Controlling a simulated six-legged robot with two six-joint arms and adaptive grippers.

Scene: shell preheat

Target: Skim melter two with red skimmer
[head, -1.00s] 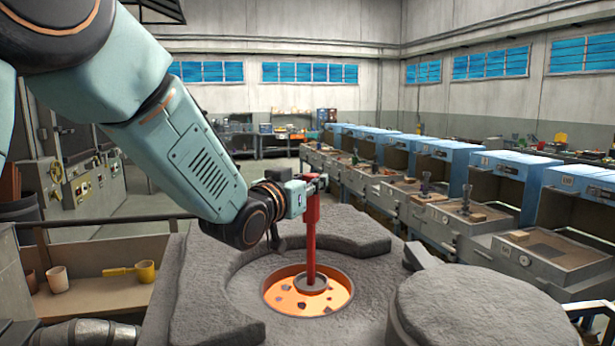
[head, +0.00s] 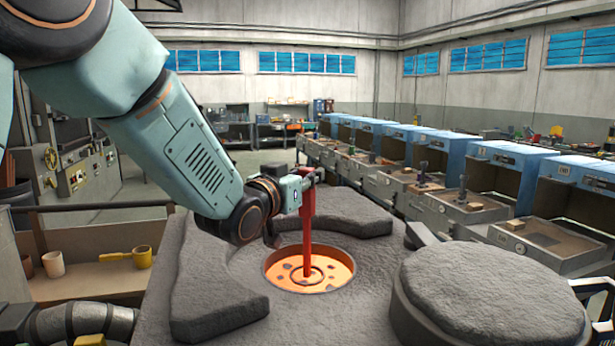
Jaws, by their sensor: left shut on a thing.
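The red skimmer (head: 307,225) stands upright over the round melter opening (head: 270,279). My left gripper (head: 311,178) is shut on the top of its handle. The skimmer's lower end reaches into the glowing orange melt (head: 338,268), and its dish is no longer clearly seen above the surface. Several dark dross pieces (head: 288,266) float around the rod. Part of the handle's top is hidden by the gripper. My right gripper is not in view.
A thick round grey lid (head: 485,290) lies at the right of the opening. Raised grey blocks (head: 215,285) flank it. A shelf at left holds a yellow ladle (head: 141,257) and cups (head: 53,264). Blue-hooded stations (head: 505,160) line the right side.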

